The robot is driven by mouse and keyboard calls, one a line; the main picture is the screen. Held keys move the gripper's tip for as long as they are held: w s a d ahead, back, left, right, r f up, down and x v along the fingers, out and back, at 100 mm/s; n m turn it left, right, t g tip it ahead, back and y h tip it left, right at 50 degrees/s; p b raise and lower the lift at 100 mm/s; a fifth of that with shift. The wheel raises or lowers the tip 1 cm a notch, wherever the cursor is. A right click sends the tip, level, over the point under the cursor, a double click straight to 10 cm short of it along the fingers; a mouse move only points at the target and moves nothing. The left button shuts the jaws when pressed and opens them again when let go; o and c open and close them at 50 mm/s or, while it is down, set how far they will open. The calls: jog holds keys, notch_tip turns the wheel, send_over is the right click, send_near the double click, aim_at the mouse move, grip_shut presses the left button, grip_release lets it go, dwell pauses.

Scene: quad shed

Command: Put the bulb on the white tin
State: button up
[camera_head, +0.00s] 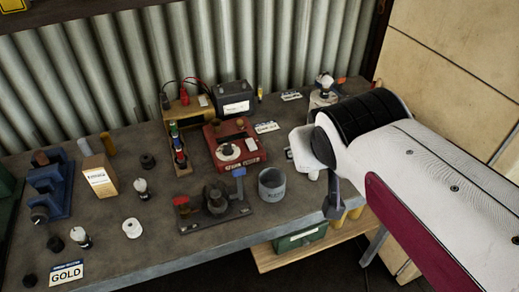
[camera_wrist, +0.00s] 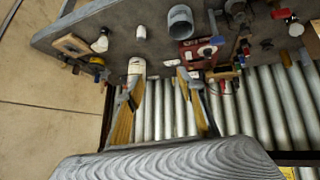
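A white bulb with a dark part (camera_head: 325,79) is at the back right in the head view, appearing to stand upright on a whitish tin (camera_head: 322,100). I cannot tell for certain that they touch. In the wrist view the pale tin (camera_wrist: 136,66) shows near the corrugated wall, by my left finger. My gripper (camera_wrist: 157,83) is open, its two yellow-sided fingers well apart, with nothing held between them. In the head view my arm's end hides most of the fingers. Other bulbs stand on the bench, one at middle left (camera_head: 140,187) and one at front left (camera_head: 80,237).
A grey metal can (camera_head: 272,184) stands near the bench's front edge. A red instrument (camera_head: 235,145), a black battery (camera_head: 233,98) and a small vice-like fixture (camera_head: 215,203) crowd the middle. A cardboard box (camera_head: 99,178) and blue fixture (camera_head: 48,186) stand left. The corrugated wall closes the back.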

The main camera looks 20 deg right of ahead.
jog(key=s+a+f+n+g+y, duration=0.1)
jog(key=s+a+f+g+y, duration=0.1)
jog(key=s+a+f, duration=0.3)
jog(key=s+a, duration=0.3)
jog(key=s, duration=0.1)
jog(key=shift+n+y, duration=0.3)
jog(key=shift+y, duration=0.1)
